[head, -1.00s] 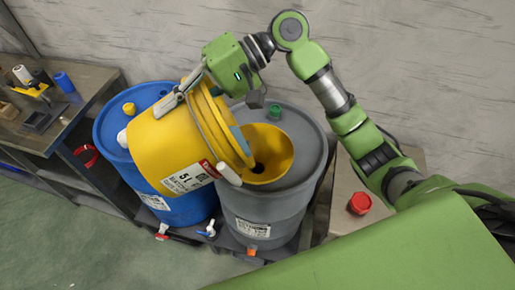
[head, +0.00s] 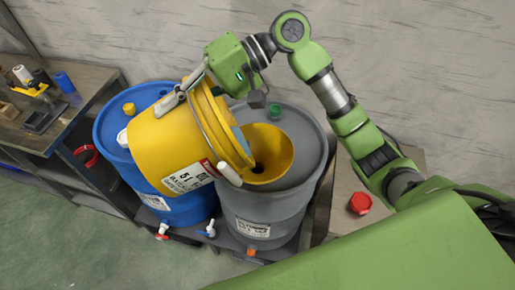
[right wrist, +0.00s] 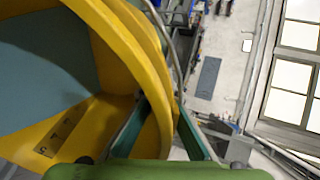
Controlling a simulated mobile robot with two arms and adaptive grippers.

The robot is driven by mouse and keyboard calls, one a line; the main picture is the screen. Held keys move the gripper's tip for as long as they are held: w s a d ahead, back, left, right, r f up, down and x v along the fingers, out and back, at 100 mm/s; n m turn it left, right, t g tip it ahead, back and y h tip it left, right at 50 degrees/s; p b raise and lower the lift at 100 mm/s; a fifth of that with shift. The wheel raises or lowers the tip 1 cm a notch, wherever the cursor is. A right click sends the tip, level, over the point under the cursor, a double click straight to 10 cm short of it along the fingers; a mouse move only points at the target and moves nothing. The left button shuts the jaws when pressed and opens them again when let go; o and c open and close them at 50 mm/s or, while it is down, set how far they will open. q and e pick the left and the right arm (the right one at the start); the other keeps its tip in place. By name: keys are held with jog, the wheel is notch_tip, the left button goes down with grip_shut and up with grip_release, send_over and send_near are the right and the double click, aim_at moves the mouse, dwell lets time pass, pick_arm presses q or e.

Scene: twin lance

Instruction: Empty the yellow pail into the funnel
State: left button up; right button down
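The yellow pail (head: 160,145) is tilted over the blue and grey drums, its mouth facing right towards the yellow funnel (head: 284,151). The funnel sits on top of the grey drum. My right gripper (head: 187,94) is shut on the pail's wall at the rim, from above. In the right wrist view, the gripper's fingers (right wrist: 160,122) are on either side of the pail's wall (right wrist: 148,75). Inside is a flat grey-blue surface (right wrist: 40,65), seemingly liquid. No stream between pail and funnel can be made out. My left gripper is not in view.
The blue drum (head: 108,130) stands left of the grey drum (head: 262,208). A green cap (head: 275,111) is on the grey drum's top. A red cap (head: 360,203) lies on a surface to the right. A workbench (head: 92,84) with small items stands at far left.

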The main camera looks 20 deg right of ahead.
jog(key=shift+w+d+r+y+b, duration=0.1)
jog(key=shift+d+r+y, duration=0.3)
jog(key=shift+d, duration=0.35)
jog(key=shift+d+r+y+b, duration=0.1)
jog(key=shift+d+r+y, duration=0.2)
jog(key=shift+d, duration=0.5)
jog(key=shift+w+d+r+y+b, duration=0.1)
jog(key=shift+d+r+y, duration=0.3)
jog(key=shift+d, duration=0.35)
dwell(5.7)
